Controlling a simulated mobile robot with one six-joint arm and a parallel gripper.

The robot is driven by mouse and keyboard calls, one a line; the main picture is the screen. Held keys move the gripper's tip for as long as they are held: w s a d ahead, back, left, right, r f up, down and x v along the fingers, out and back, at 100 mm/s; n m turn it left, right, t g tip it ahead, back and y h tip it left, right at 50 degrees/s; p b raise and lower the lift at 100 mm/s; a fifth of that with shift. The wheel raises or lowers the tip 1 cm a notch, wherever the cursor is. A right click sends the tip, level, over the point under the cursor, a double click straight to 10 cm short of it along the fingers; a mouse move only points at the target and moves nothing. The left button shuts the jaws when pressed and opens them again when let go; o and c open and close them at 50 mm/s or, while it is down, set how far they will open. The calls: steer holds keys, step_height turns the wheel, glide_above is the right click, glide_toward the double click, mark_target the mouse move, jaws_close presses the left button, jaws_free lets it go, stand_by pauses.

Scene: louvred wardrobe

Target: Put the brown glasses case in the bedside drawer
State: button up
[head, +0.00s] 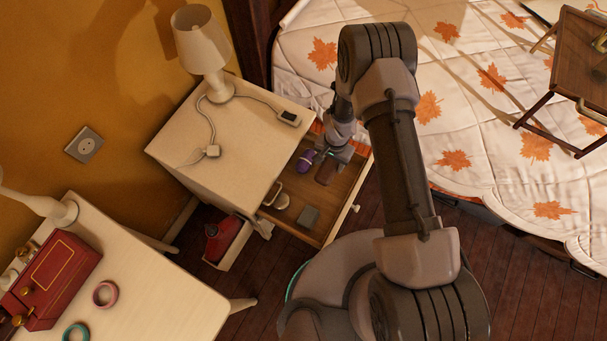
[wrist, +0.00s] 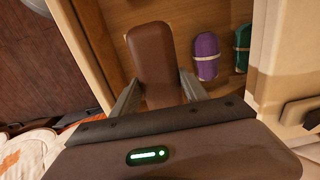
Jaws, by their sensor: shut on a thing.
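The brown glasses case (head: 326,173) is in the open bedside drawer (head: 340,203), within its walls. In the wrist view the case (wrist: 154,50) lies between the two fingers of my gripper (wrist: 161,92), which is shut on it, and points away from the palm. In the head view my gripper (head: 335,153) reaches down into the back right part of the drawer, partly hidden by my arm. I cannot tell whether the case touches the drawer floor.
A purple roll (wrist: 206,57) and a green one (wrist: 242,45) lie right of the case in the wrist view. The bed (head: 470,120) stands close on the right.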

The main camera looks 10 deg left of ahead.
step_height(320, 180, down, 10)
steer(key=b, duration=0.4)
steer(key=shift+f, duration=0.1)
steer(key=shift+r, duration=0.2)
steer(key=shift+f, duration=0.15)
steer(key=o, duration=1.4)
steer(key=shift+b, duration=0.3)
